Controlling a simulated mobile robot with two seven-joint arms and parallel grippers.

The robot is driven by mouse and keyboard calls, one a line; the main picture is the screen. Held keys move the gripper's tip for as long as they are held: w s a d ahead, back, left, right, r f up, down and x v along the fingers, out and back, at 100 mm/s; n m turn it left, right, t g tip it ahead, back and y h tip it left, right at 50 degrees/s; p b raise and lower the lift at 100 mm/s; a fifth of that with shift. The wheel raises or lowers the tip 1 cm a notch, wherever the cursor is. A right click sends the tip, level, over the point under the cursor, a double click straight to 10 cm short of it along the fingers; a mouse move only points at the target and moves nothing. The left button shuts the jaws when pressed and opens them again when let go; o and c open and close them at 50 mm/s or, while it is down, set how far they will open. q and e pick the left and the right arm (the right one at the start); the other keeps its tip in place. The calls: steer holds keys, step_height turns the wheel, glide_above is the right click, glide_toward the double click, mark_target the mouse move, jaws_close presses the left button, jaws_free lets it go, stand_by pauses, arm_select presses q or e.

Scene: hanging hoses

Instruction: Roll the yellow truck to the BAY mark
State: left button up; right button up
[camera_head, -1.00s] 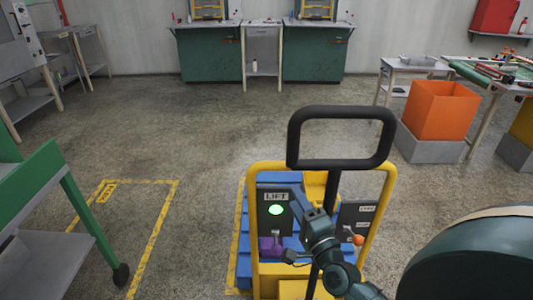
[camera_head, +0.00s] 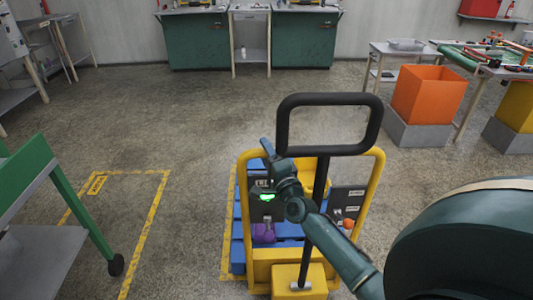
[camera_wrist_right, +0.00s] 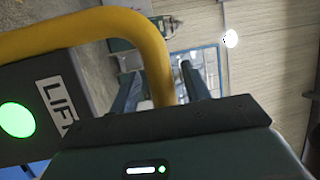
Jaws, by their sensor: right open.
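The yellow truck (camera_head: 285,256) stands ahead of me, with a black loop handle (camera_head: 374,122) upright, a yellow tube frame and a panel lettered LIFT with a lit green button (camera_head: 267,197). It carries a blue pallet (camera_head: 238,228). My right gripper (camera_head: 266,147) is at the upper left of the truck's frame. In the right wrist view its open fingers (camera_wrist_right: 162,85) have the yellow tube between or just before them. My left gripper is out of view.
A green-framed cart (camera_head: 70,205) stands at the left, beside the outline. An orange bin (camera_head: 430,93) on a grey base and a worktable (camera_head: 468,105) are at the right. Green cabinets (camera_head: 207,42) line the back wall. The floor beyond the truck is clear.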

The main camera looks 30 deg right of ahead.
jaws_close()
stand_by(0.5)
